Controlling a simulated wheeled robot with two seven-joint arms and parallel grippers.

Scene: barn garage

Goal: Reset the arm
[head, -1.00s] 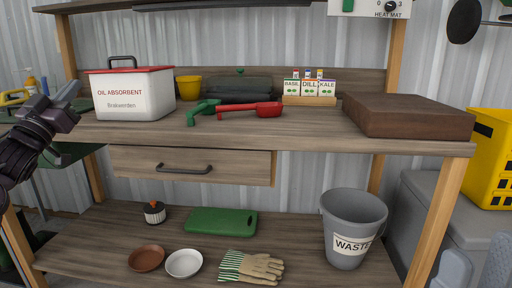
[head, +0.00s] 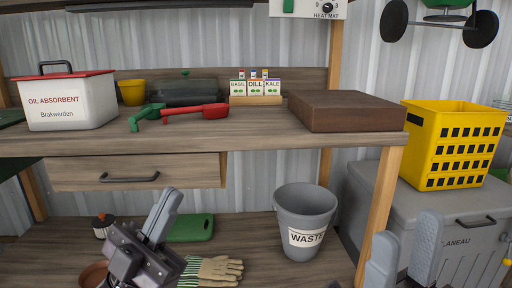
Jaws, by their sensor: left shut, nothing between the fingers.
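My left gripper (head: 166,205) is in the lower left of the head view, in front of the lower shelf. Its fingers are together, pointing up, with nothing between them. It hides part of the green cutting board (head: 192,228) and the striped gloves (head: 215,269) behind it. My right gripper (head: 405,235) shows at the bottom right, in front of the grey cooler. Its two grey fingers stand apart with nothing seen between them; the rest of it is cut off by the frame edge.
Below are a drawer (head: 135,171) and a waste bin (head: 303,215). A yellow crate (head: 452,145) stands on the cooler (head: 375,190).

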